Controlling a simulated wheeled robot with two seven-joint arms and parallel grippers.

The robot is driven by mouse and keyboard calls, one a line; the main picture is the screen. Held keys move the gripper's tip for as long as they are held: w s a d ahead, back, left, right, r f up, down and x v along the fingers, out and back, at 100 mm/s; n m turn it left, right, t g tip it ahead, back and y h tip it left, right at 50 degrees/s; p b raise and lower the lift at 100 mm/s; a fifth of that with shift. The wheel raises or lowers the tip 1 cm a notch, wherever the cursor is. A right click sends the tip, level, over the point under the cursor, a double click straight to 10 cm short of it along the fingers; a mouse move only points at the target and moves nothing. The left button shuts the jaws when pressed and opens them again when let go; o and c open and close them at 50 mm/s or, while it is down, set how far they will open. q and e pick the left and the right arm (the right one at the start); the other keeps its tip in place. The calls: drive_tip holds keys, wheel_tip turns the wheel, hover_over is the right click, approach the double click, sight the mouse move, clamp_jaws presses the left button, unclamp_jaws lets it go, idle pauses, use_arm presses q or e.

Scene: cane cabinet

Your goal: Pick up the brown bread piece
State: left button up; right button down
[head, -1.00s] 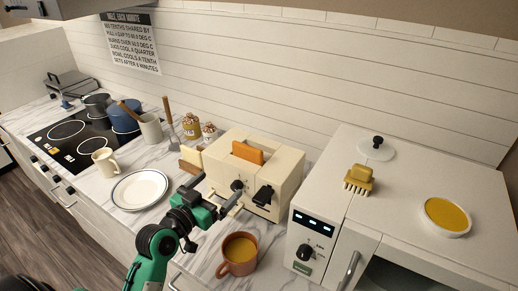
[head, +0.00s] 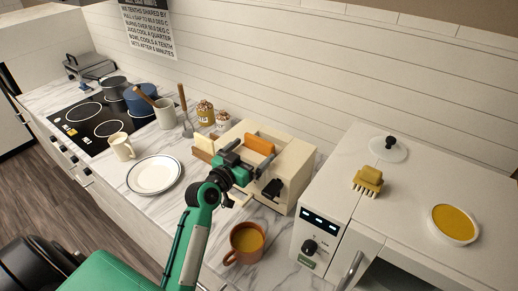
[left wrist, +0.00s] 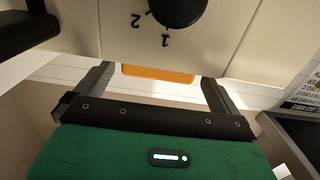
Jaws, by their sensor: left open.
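The brown bread piece (head: 259,144) stands in a slot of the cream toaster (head: 292,165), with its orange-brown top sticking out. My left gripper (head: 248,158) is open and empty over the front of the toaster, near the bread. Its two fingers (left wrist: 155,84) are spread wide, and I cannot tell how far they are from the bread. My right gripper is not in view.
An orange mug (head: 245,243) stands in front of the toaster. A white plate (head: 154,175) lies to the left, and a pale block (head: 203,144) sits beside the toaster. A white appliance (head: 325,225) stands close on the right. The toaster lever (head: 272,189) juts out in front.

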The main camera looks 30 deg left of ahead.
sight(257, 145)
use_arm(q)
drive_tip(key=w, duration=0.1)
drive_tip(key=w+p, duration=0.2)
drive_tip(key=shift+w+d+r, duration=0.25)
drive_tip(key=shift+r, duration=0.1)
drive_tip(key=shift+w+f, duration=0.1)
drive_tip(key=shift+w, duration=0.5)
drive_tip(key=shift+c, duration=0.2)
drive_tip(key=c, duration=0.6)
drive_tip(key=shift+o, duration=0.2)
